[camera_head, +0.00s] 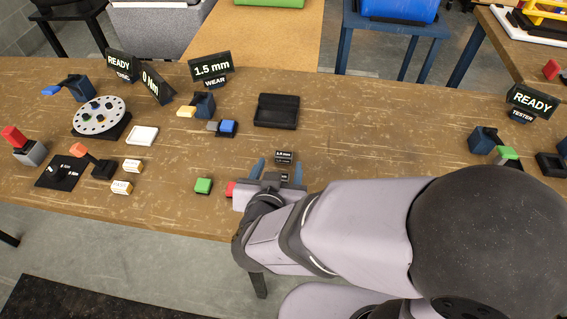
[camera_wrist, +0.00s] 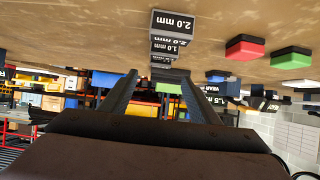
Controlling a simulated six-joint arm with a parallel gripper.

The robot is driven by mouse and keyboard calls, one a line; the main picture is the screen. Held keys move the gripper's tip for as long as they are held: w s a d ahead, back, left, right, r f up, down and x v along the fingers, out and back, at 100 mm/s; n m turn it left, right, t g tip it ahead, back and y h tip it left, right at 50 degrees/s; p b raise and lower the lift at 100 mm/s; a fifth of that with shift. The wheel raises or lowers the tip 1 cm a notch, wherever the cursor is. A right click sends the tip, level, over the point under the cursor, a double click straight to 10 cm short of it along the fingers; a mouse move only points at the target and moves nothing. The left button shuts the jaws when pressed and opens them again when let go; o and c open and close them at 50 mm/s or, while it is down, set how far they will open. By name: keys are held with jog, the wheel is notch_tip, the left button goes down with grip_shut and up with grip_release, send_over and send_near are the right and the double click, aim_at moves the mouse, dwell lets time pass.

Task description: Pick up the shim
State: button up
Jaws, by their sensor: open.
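Several small dark blocks with white thickness labels, the likely shims, stand in a row at the table's front middle. In the head view the far one (camera_head: 284,155) shows just beyond the gap of my gripper (camera_head: 279,170). Another small label (camera_head: 284,177) shows between the fingers. In the wrist view the nearest block, marked 2.0 mm (camera_wrist: 174,23), has a 1.0 mm label and others behind it. I cannot tell which block is the shim meant.
A red block (camera_head: 230,189) and a green block (camera_head: 203,186) stand left of my gripper. A black tray (camera_head: 277,110) and a 1.5 mm wear display (camera_head: 211,68) stand farther back. A perforated disc (camera_head: 101,117) is at left.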

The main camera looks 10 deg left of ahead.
aim_at(283, 155)
jog(key=shift+d, duration=0.1)
jog(key=shift+w+f, duration=0.25)
jog(key=shift+w, duration=0.2)
jog(key=shift+b+x, duration=0.3)
jog(key=shift+x, duration=2.8)
jog(key=shift+f, duration=0.15)
jog(key=shift+c, duration=0.7)
jog(key=shift+s, duration=0.1)
jog(key=c, duration=1)
